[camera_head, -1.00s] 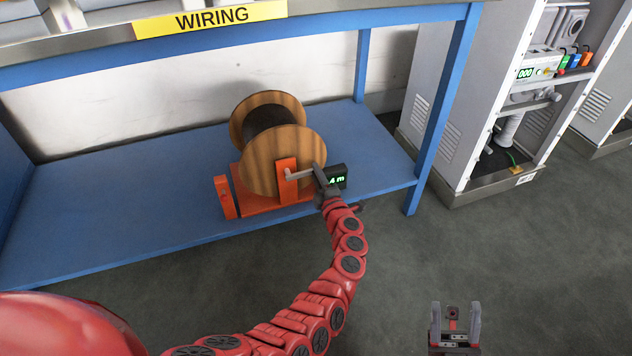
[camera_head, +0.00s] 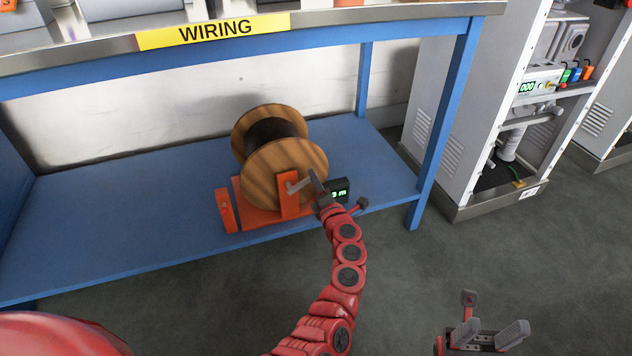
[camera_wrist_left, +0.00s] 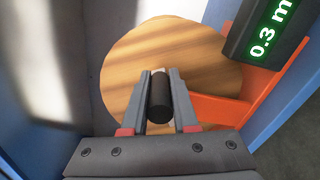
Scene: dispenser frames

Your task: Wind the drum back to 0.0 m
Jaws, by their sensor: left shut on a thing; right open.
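The drum (camera_head: 284,166) has wooden flanges and a dark core, and sits in an orange stand (camera_head: 224,207) on the blue lower shelf. A grey crank arm (camera_head: 298,186) shows at its near side, tilted up to the right. My left gripper (camera_head: 316,183) is shut on the crank's black handle (camera_wrist_left: 160,98), which lies between the two fingers in the left wrist view. The display (camera_head: 341,191) beside the stand is partly hidden in the head view; in the left wrist view it (camera_wrist_left: 268,30) reads 0.3 m. My right gripper (camera_head: 493,328) is open and empty over the floor.
The blue shelf (camera_head: 100,220) is bare left of the stand. A blue table leg (camera_head: 440,140) stands to the right of the drum. Beyond it is a grey cabinet (camera_head: 440,128). The bench top with the WIRING label (camera_head: 213,30) is above.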

